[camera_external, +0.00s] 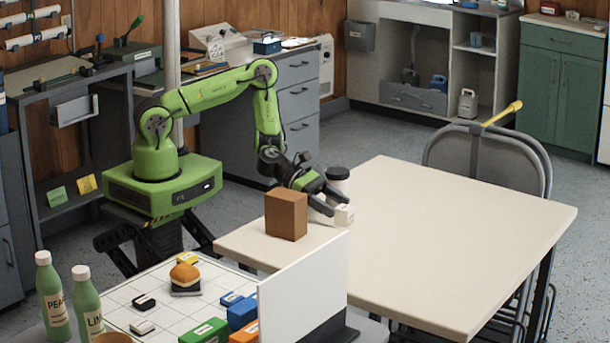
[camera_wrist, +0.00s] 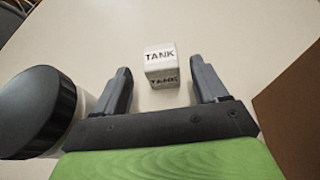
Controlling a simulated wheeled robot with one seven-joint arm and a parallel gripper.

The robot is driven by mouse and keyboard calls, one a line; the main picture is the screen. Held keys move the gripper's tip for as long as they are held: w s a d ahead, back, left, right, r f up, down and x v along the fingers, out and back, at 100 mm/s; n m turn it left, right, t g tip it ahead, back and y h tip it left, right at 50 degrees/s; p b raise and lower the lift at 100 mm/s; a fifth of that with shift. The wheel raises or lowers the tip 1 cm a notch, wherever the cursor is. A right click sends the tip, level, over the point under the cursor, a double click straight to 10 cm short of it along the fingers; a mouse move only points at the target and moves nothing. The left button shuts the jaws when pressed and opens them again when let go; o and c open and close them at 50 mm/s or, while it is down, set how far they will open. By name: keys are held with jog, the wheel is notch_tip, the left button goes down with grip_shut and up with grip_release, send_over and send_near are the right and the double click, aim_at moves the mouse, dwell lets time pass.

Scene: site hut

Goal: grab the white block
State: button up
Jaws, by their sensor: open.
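The white block (camera_external: 344,215) sits on the cream table near its left edge. In the wrist view the white block (camera_wrist: 161,64) reads "TANK" on two faces and lies just beyond and between the fingertips. My gripper (camera_external: 330,203) is low over the table, right at the block; it also shows in the wrist view (camera_wrist: 163,82). Its jaws are open with one finger on each side. A gap shows between each finger and the block, and nothing is held.
A brown box (camera_external: 286,216) stands close to my gripper, at right in the wrist view (camera_wrist: 295,110). A black-lidded white jar (camera_external: 338,180) stands on the other side, at left in the wrist view (camera_wrist: 38,105). The table (camera_external: 460,220) is clear to the right.

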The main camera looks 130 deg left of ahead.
aim_at(347, 214)
jog(key=x, duration=0.5)
jog(key=shift+f, duration=0.1)
jog(key=shift+s, duration=0.1)
jog(key=c, duration=1.1)
notch_tip(347, 214, up, 10)
jog(key=p, duration=0.4)
